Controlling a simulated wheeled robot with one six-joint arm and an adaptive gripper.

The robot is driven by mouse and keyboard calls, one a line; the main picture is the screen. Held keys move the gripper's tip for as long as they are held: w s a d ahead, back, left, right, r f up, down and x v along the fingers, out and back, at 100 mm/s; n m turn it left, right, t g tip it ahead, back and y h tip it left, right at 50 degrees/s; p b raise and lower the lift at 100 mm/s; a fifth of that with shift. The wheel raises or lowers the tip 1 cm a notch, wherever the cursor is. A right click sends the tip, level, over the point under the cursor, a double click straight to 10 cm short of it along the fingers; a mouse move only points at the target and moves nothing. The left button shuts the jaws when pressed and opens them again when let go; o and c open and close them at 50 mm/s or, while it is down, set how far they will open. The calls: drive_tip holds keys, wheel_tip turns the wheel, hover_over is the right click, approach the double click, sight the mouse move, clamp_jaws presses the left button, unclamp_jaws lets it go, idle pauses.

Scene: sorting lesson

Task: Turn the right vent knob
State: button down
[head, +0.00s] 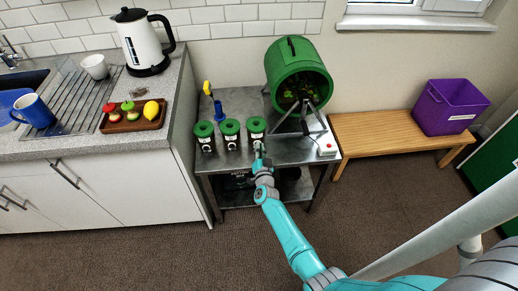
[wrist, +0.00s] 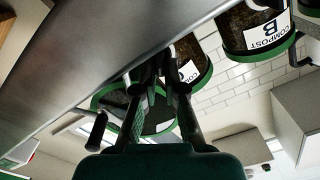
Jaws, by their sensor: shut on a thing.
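The right compost jar (head: 256,126) has a green lid and is the last in a row on the metal table. My gripper (head: 259,149) is at its front, low down. In the wrist view, which is upside down, my gripper (wrist: 158,82) has its fingers closed together at this jar (wrist: 191,58), labelled C. The right vent knob is hidden between the fingertips. The middle jar (head: 230,131), labelled B in the wrist view (wrist: 262,34), and the left jar (head: 205,135) stand beside it, upright.
A green compost drum (head: 279,66) on a metal stand is at the right of the metal table (head: 226,159). A blue tool (head: 219,110), a yellow-handled tool (head: 207,88) and a small white box with a red button (head: 326,149) are also there. A wooden bench (head: 372,128) stands right.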

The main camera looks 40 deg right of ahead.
drive_tip(key=m, duration=0.5)
drive_tip(key=shift+s+d+f+m, duration=0.15)
drive_tip(key=shift+d+f+m, duration=0.05)
drive_tip(key=shift+m, duration=0.1)
drive_tip(key=m, duration=0.5)
drive_tip(key=shift+d+f+m, duration=0.1)
drive_tip(key=shift+f+m, duration=0.15)
drive_tip(key=shift+m, duration=0.05)
drive_tip(key=c, duration=1.3)
unclamp_jaws()
drive_tip(key=shift+o, duration=0.2)
drive_tip(key=v, duration=1.2)
drive_tip(key=shift+s, duration=0.1)
